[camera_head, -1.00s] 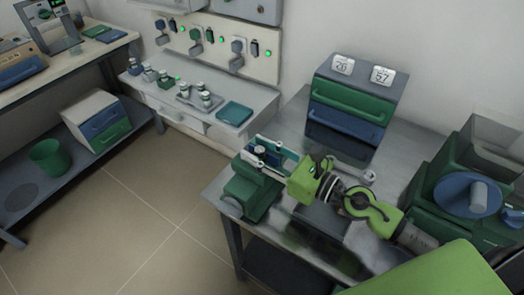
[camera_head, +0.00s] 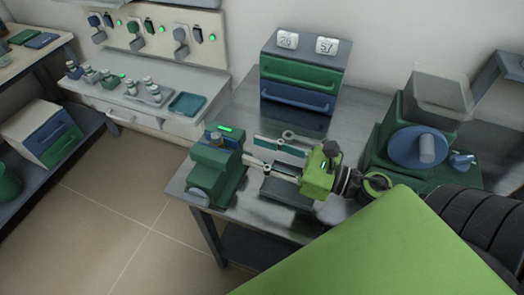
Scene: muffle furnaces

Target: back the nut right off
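The green vice-like fixture (camera_head: 212,172) stands at the left front corner of the metal bench. Nothing shows between the fingers. The fingertips are close to the fixture; whether they touch it I cannot tell. My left gripper is not in view.
A drawer unit (camera_head: 300,85) stands behind. A green machine with a blue disc (camera_head: 418,147) stands at the right. The side bench holds several small bottles and a teal tray (camera_head: 187,105).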

